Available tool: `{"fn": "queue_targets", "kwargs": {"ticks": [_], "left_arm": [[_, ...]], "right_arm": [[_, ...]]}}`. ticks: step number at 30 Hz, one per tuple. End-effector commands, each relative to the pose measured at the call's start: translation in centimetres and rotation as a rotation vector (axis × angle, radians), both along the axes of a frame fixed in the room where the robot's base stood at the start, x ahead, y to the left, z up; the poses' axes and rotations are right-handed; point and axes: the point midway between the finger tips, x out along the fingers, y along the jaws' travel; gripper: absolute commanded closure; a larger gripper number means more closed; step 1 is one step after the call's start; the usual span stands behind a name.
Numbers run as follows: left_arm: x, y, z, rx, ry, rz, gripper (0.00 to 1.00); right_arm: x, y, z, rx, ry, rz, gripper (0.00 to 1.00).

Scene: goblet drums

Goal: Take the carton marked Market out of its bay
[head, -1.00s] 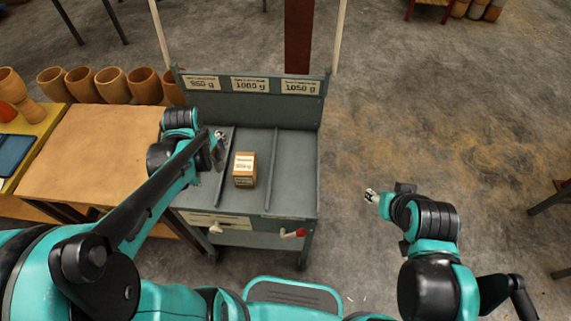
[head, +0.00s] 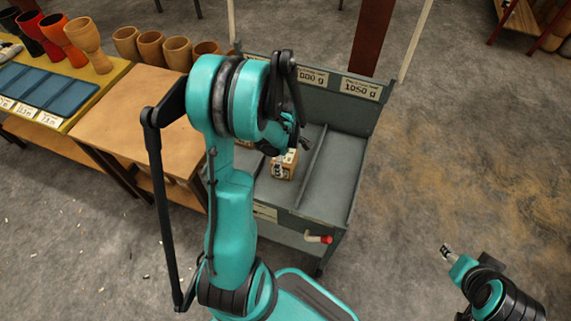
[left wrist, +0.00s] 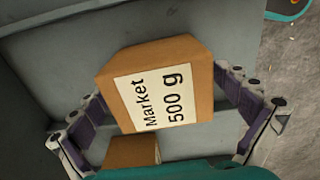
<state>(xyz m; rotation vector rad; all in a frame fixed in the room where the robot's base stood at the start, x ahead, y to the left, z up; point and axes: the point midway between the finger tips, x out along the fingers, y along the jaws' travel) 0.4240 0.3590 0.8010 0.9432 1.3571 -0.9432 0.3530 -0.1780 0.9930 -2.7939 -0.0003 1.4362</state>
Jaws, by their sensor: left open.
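The brown carton (left wrist: 160,90) has a white label reading "Market 500 g" in the left wrist view. In the head view the carton (head: 284,163) sits in the middle bay of the grey cart (head: 330,175), partly hidden by my left arm. My left gripper (left wrist: 164,98) is open, with one finger on each side of the carton; I cannot tell whether they touch it. A smaller brown block (left wrist: 132,151) shows below the carton, nearer the wrist. My right gripper (head: 447,250) is away from the cart at lower right; its opening is too small to read.
A divider (head: 312,153) borders the bay on the right, and the bay beyond it is empty. A back panel (head: 345,83) with weight labels rises behind. A wooden table (head: 135,125) stands left, with drums (head: 150,48) behind it. Floor to the right is clear.

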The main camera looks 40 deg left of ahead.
Motion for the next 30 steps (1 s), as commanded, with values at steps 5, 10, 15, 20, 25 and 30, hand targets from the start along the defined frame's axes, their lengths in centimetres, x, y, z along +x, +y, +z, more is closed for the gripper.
{"fn": "queue_targets", "kwargs": {"ticks": [5, 10, 15, 20, 25, 30], "left_arm": [[0.1, 0.0, -2.1, 0.0, 0.0, 0.0, 0.0], [0.0, 0.0, -2.0, 0.0, 0.0, -0.001, 0.0], [0.0, 0.0, -2.0, 0.0, 0.0, -0.001, 0.42], [0.0, 0.0, -1.9, 0.0, 0.0, -0.001, 0.69], [0.0, 0.0, -1.9, 0.0, 0.0, -0.001, 0.69], [0.0, 0.0, -1.1, 0.0, 0.0, -0.001, 0.69]], "right_arm": [[0.0, 0.0, -1.1, 0.0, 0.0, 0.0, 0.52], [0.0, 0.0, -0.9, 0.0, 0.0, 0.0, 0.52], [0.0, 0.0, -0.9, 0.0, 0.0, 0.0, 0.52], [0.0, 0.0, -0.9, 0.0, 0.0, 0.0, 0.52], [0.0, 0.0, -0.9, 0.0, 0.0, 0.0, 0.52], [0.0, 0.0, -0.5, 0.0, 0.0, 0.0, 0.52]]}}
